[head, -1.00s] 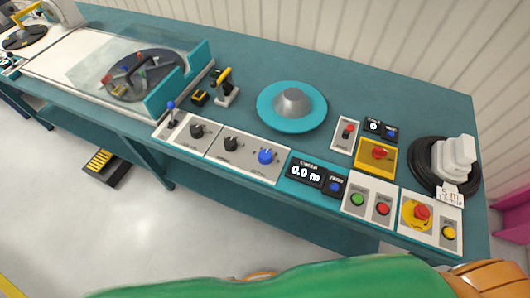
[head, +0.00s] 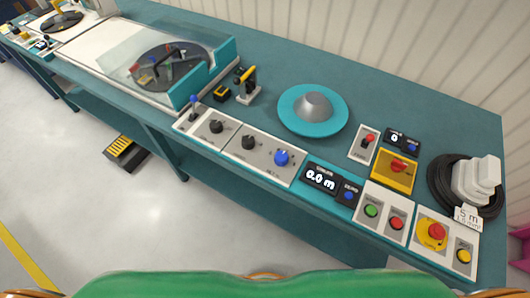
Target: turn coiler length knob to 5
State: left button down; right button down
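The panel lettering is too small to read, so I cannot tell which knob sets the length or where each pointer stands. Neither of my grippers is in view.
A teal disc with a grey cone (head: 313,106) lies behind the panel. Green (head: 371,211) and red (head: 396,223) buttons, an emergency stop (head: 436,231) and a black cable coil (head: 466,185) are to the right. A yellow-black step (head: 127,153) is on the floor.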

aim_at(282, 158)
jog(key=k+j+z, duration=0.1)
jog(key=j+z, duration=0.15)
jog(key=z, duration=0.2)
jog(key=k+j+z, duration=0.15)
jog(key=z, duration=0.3)
